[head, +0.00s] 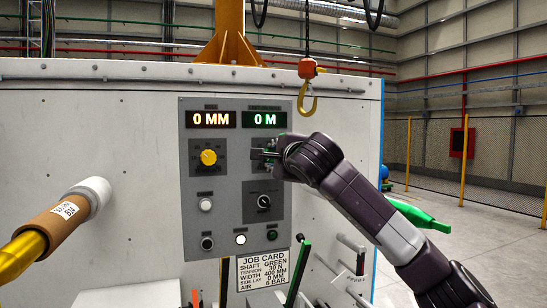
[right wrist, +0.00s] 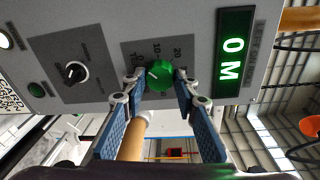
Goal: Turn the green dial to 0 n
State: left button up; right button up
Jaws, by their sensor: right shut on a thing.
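The green dial (right wrist: 158,75) sits on the grey control panel, with small scale numbers beside it. My right gripper (right wrist: 157,84) is at the dial, its two fingers on either side and shut on it. In the head view my right gripper (head: 271,154) covers most of the dial. A white mark shows on the dial's face; I cannot tell exactly which number it points to. The green display (head: 265,119) above the dial appears to read 0 M; it also shows sideways in the right wrist view (right wrist: 232,58). My left gripper is not in view.
The panel (head: 185,220) also has a yellow dial (head: 208,157), an amber display (head: 211,119) reading 0 MM, a black knob (head: 264,202) and several buttons. A hoist hook (head: 308,95) hangs above right. A brown roll (head: 62,213) on a yellow shaft juts out at left.

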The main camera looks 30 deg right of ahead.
jog(key=o, duration=1.2)
jog(key=shift+c, duration=0.2)
jog(key=v, duration=1.2)
